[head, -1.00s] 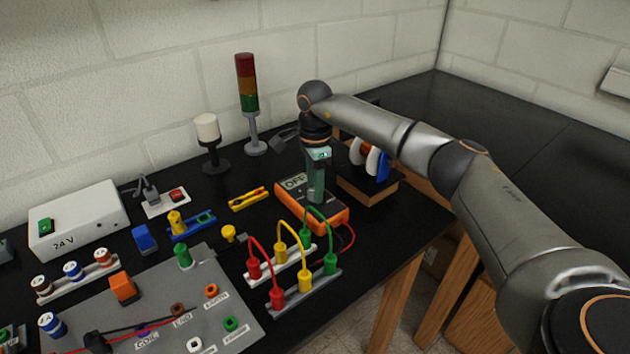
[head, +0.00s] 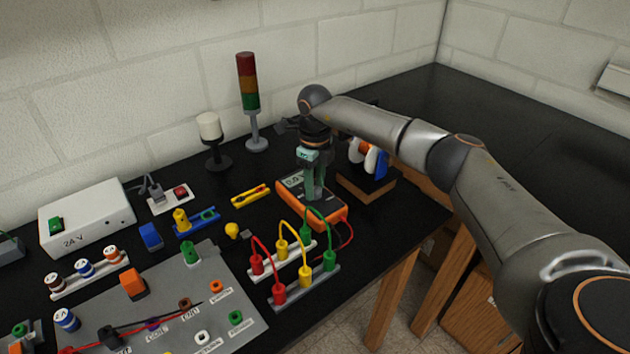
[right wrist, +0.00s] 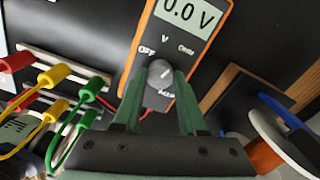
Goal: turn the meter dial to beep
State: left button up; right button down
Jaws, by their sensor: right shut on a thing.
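The orange multimeter (head: 336,215) lies on the black bench. It also shows in the right wrist view (right wrist: 212,22), where its display (right wrist: 186,12) reads 0.0 V. The round grey dial (right wrist: 161,72) sits below the display, with OFF, V and Ohm labels around its upper side and a partly hidden label below it. My right gripper (head: 314,194) points down over the meter. In the right wrist view its green fingers (right wrist: 160,80) are shut on the dial, one on each side. My left gripper is out of view.
Red, yellow and green leads (head: 292,240) arch close in front of the meter. A wooden-based stand with white and blue discs (head: 366,190) is just right of it. A signal tower (head: 249,95) and a white lamp (head: 210,127) stand behind. The bench at far right is clear.

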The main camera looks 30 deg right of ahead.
jog(key=m+p, duration=0.1)
jog(key=m, duration=0.3)
jog(key=shift+m, duration=0.3)
jog(key=m, duration=0.4)
jog(key=shift+a+m, duration=0.1)
jog(key=shift+m, duration=0.2)
jog(key=m, duration=1)
jog(key=shift+m, duration=0.5)
jog(key=shift+c, duration=2.3)
grip_release()
